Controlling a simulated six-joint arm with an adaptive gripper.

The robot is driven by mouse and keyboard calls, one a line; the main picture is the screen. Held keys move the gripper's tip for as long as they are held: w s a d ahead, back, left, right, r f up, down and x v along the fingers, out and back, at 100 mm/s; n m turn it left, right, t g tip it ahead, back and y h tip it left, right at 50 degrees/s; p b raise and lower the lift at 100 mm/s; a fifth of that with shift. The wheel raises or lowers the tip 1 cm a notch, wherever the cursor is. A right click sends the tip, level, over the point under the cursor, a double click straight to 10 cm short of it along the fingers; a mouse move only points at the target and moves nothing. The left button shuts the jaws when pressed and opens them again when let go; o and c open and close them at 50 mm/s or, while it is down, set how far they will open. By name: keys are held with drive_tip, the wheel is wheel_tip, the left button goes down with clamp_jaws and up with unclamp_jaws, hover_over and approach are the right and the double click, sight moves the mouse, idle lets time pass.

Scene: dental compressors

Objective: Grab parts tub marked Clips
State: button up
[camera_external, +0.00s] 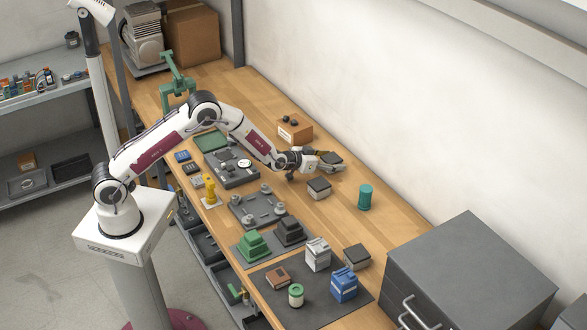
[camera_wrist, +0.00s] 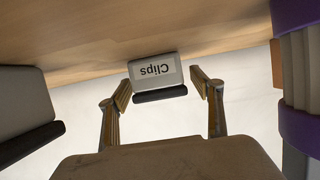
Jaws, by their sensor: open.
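The parts tub marked Clips (camera_wrist: 155,72) shows in the wrist view, upside down in the picture, with a pale body, a white label and a dark lid. My gripper (camera_wrist: 164,90) is open, with one finger on each side of the tub's near end. I cannot tell whether the fingers touch it. In the external view, my gripper (camera_external: 325,164) reaches toward the wall, at a dark-lidded tub (camera_external: 333,157) that appears to be the same one; the fingers partly hide its body.
Another dark-lidded tub (camera_external: 319,186) stands close by and shows large at left in the wrist view (camera_wrist: 22,108). A teal cylinder (camera_external: 365,197) stands to the right. An orange-brown box (camera_external: 295,129) is behind. Grey fixtures (camera_external: 258,207) crowd the bench's front.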

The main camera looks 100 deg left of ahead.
sight(332, 158)
idle(0.4)
drive_tip(key=c, duration=1.3)
drive_tip(key=shift+r, duration=0.15)
drive_tip(key=shift+r, duration=4.9)
